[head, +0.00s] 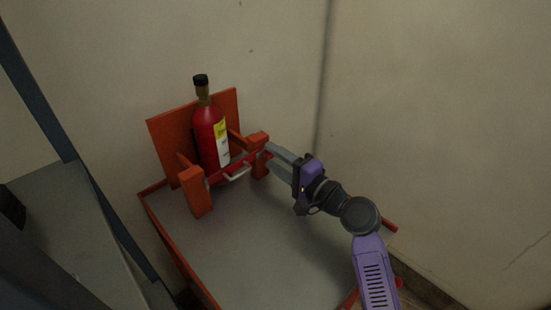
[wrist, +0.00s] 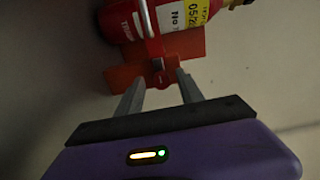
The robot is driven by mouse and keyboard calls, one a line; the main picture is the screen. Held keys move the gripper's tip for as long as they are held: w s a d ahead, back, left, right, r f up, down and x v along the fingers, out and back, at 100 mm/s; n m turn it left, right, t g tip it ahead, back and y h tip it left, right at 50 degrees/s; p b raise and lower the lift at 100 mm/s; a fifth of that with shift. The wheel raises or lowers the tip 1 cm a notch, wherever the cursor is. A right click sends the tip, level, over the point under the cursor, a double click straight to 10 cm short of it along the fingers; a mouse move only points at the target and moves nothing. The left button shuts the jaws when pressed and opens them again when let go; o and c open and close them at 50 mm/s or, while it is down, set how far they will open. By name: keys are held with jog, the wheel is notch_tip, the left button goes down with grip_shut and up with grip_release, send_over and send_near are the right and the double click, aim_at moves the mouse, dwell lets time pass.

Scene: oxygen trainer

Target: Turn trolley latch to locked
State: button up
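A red cylinder (head: 209,135) with a black cap and a yellow-and-white label stands upright in the orange trolley (head: 197,197). A red bar (head: 221,175) with a pale handle (head: 238,172) crosses in front of the cylinder between two orange posts. My gripper (head: 268,151) is at the right post, by the bar's right end. In the wrist view my gripper (wrist: 161,80) has its fingers apart, with a small red latch (wrist: 158,79) between or just beyond the tips. I cannot tell whether they touch it. The latch is hidden by my gripper in the head view.
The trolley's grey deck (head: 240,245) is bare in front of the posts and has an orange rim. A pale wall (head: 430,100) stands close behind and to the right. A grey surface with a dark blue upright (head: 40,110) is at the left.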

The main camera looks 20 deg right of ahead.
jog(key=shift+s+d, duration=0.1)
jog(key=v, duration=0.7)
jog(key=shift+s+d, duration=0.1)
jog(key=shift+s, duration=0.2)
dwell(0.4)
